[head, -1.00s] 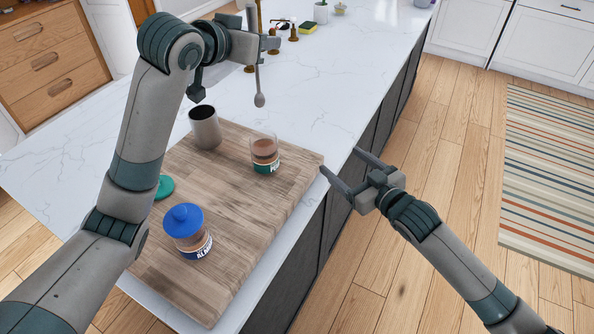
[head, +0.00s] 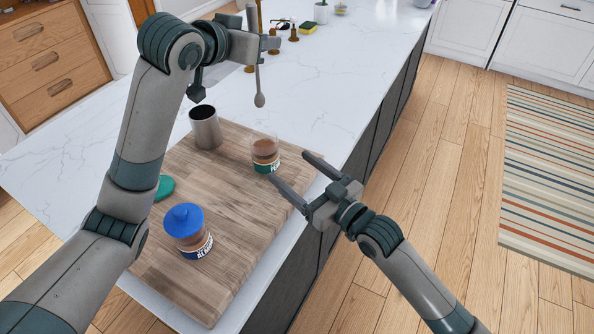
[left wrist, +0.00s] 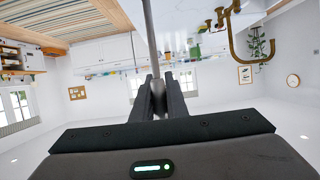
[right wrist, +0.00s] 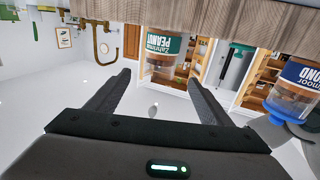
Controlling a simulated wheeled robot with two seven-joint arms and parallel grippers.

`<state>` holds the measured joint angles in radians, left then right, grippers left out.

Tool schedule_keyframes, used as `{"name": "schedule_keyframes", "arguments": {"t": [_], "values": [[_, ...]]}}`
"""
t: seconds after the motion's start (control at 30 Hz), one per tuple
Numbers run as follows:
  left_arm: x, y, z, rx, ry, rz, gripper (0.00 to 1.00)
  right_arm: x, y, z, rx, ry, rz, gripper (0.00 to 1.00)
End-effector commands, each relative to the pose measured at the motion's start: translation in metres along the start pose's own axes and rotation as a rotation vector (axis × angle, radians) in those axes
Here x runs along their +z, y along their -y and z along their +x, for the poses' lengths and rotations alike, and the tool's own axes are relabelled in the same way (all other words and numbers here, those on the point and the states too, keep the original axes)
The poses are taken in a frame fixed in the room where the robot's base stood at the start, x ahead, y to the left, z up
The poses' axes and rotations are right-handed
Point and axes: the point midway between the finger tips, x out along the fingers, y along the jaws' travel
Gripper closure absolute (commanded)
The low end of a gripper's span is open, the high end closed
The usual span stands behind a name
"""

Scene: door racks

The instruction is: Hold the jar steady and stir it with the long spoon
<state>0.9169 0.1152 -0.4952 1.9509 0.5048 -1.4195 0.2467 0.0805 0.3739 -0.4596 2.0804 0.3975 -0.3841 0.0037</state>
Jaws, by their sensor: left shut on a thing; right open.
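The open glass jar with a green peanut label (head: 265,155) stands upright on the cutting board, brown contents inside. It also shows ahead, between the fingers, in the right wrist view (right wrist: 165,52). My left gripper (head: 270,43) is shut on the long grey spoon (head: 260,84), which hangs bowl down above the counter, beyond the jar. The spoon's handle shows between the fingers in the left wrist view (left wrist: 151,40). My right gripper (head: 290,167) is open and empty, its fingertips near the jar's right side, apparently short of going around it.
A blue-lidded almond jar (head: 187,232) stands on the board's near part. A dark-mouthed metal cup (head: 206,130) stands at its far left. A green lid (head: 164,187) lies partly behind my left arm. The wooden board (head: 232,210) is bare between the jars.

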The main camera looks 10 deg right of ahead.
Motion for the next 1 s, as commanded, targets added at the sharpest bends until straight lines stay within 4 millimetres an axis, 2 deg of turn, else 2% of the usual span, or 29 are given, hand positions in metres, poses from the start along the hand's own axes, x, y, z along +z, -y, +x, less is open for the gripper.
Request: {"name": "schedule_keyframes", "arguments": {"t": [0.27,0.73,1.0], "values": [[0.000,0.000,0.000,0.000,0.000,0.000,1.00,-0.001,0.000,0.024,0.000,-0.002,0.000,0.26],[0.000,0.000,0.000,0.000,0.000,0.000,1.00,-0.001,0.000,0.095,0.000,-0.001,0.000,0.26],[0.000,0.000,0.000,0.000,0.000,0.000,1.00,0.000,0.000,0.116,-0.001,-0.001,0.000,0.26]]}}
